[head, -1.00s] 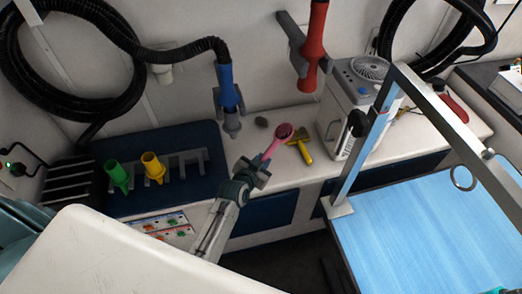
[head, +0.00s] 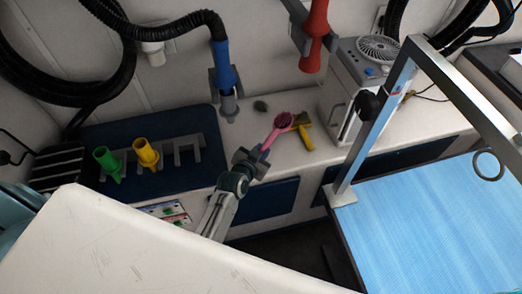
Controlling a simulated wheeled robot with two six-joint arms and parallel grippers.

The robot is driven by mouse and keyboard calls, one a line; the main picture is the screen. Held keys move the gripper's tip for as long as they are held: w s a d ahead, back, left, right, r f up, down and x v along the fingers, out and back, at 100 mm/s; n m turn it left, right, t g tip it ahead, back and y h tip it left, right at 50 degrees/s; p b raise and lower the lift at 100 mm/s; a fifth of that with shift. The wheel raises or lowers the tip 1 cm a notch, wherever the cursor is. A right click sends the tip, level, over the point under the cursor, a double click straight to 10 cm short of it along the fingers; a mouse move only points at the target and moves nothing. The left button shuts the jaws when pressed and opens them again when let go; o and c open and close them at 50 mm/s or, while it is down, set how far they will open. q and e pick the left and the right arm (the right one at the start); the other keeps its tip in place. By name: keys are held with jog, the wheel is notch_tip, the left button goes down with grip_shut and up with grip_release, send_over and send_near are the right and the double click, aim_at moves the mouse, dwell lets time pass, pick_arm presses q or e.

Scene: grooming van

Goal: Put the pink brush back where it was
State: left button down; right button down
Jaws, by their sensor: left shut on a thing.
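The pink brush (head: 272,134) has a round dark bristled head at its upper right end and a pink handle. My left gripper (head: 254,159) is shut on the lower end of its handle and holds it tilted, in front of the white counter. The brush head overlaps a yellow tool (head: 304,134) in the picture; whether they touch I cannot tell. My right gripper is not in view.
Green (head: 110,165) and yellow (head: 147,154) nozzles sit in a grey slotted rack on a dark blue mat (head: 203,183). Blue (head: 224,70) and red (head: 314,40) nozzles hang above. A white box with a fan (head: 345,100) stands right. A metal-framed blue table (head: 435,220) is at front right.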

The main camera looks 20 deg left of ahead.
pick_arm(q)
jog(key=shift+w+f, duration=0.1)
jog(key=shift+f, duration=0.15)
jog(key=c, duration=1.3)
grip_release()
jog(key=shift+w, duration=0.1)
jog(key=shift+o, duration=0.2)
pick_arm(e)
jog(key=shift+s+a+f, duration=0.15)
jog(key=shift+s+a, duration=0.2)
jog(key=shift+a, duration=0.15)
pick_arm(q)
jog(key=shift+r+p, duration=0.4)
jog(key=shift+r, duration=0.25)
jog(key=b+v, duration=0.2)
jog(key=v, duration=1)
jog(key=shift+b, duration=0.3)
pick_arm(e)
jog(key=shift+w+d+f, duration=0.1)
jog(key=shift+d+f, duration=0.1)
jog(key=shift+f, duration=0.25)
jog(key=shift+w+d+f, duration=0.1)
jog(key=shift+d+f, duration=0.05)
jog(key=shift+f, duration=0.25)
pick_arm(q)
jog(key=shift+f, duration=0.1)
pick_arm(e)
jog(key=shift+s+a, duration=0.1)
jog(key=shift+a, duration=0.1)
